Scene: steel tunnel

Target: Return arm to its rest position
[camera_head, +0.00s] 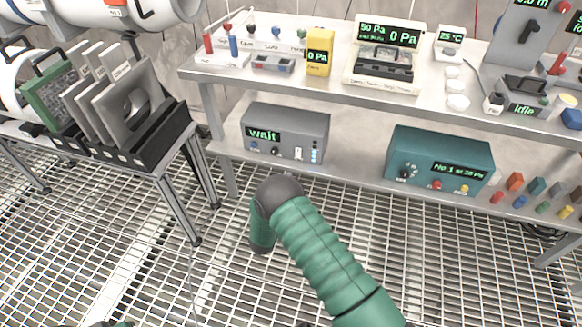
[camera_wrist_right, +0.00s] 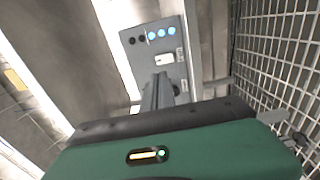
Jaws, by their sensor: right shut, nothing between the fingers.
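My right arm (camera_head: 325,250), in a green ribbed sleeve, comes in from the bottom of the head view and bends at a dark grey joint (camera_head: 279,190) over the grating. I cannot make out its fingers in the head view. In the right wrist view my right gripper (camera_wrist_right: 159,82) shows as dark narrow fingers beyond a green housing, shut and with nothing held. The fingers point toward a grey box with blue lights, and I cannot tell the gap. My left gripper is not seen; only a small dark and green piece shows at the bottom left edge.
A steel bench (camera_head: 215,75) holds several instruments and a yellow meter (camera_head: 319,52). On its lower shelf stand a grey box reading "wait" (camera_head: 285,134), a teal box (camera_head: 440,160) and several coloured blocks. A rack of plates (camera_head: 130,100) stands left. The grating floor (camera_head: 120,265) is open.

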